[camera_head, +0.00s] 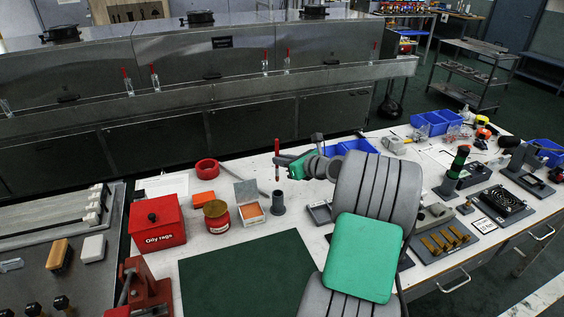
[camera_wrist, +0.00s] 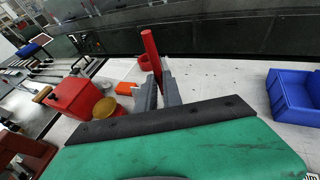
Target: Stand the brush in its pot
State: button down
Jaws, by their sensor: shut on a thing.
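The brush (camera_head: 277,148) has a red handle and a dark lower end. It hangs about upright, handle up, in my gripper (camera_head: 281,161), which is shut on it. The pot (camera_head: 278,203) is a small grey cylinder with a flared base, standing on the white bench. In the head view the brush's lower end is just above the pot's rim, apart from it; whether it is centred in depth I cannot tell. In the wrist view the red handle (camera_wrist: 152,52) rises, slightly tilted, between the grey fingers (camera_wrist: 160,92); the pot is hidden there.
Left of the pot are an open box with orange contents (camera_head: 250,213), a red tin (camera_head: 217,217), a red ring (camera_head: 207,168) and a red oily rags box (camera_head: 158,224). A grey tray (camera_head: 320,213) lies to its right. The green mat (camera_head: 245,275) in front is clear.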

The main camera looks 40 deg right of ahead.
aim_at(278, 168)
jog(key=shift+f+b, duration=1.75)
notch_tip(278, 168, down, 6)
jog(key=c, duration=1.4)
grip_release()
jog(key=v, duration=0.7)
jog(key=shift+s, duration=0.35)
jog(key=shift+d+r, duration=0.1)
jog(key=shift+r, duration=0.05)
